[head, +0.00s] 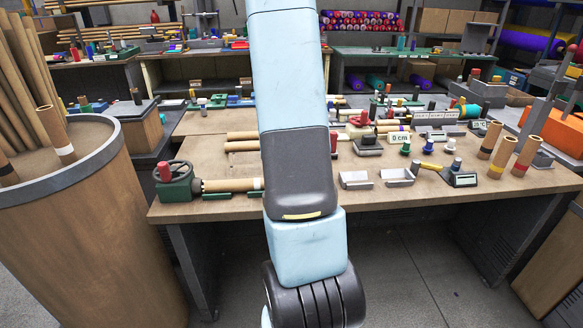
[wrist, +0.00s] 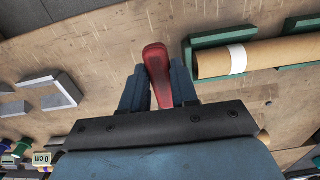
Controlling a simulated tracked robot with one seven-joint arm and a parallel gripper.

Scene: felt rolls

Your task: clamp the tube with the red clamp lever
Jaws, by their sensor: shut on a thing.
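The red clamp lever (wrist: 155,62) stands between the fingers of my gripper (wrist: 158,88) in the wrist view. My gripper is shut on it. The brown tube (wrist: 262,56) with a white band lies in a green cradle (wrist: 222,37), to the right of the lever and apart from it in that view. In the head view the tube (head: 226,185) lies along the bench's front left, its right end hidden behind my arm. The lever and my gripper are hidden there too. The lever's base is hidden by my gripper in the wrist view.
A green vise with a handwheel (head: 178,186) stands at the tube's left end. Grey trays (head: 356,180) lie right of my arm, with a 0 cm sign (head: 400,138) behind. Short upright tubes (head: 502,157) stand at the bench's right. Bare wood lies between the trays and lever.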

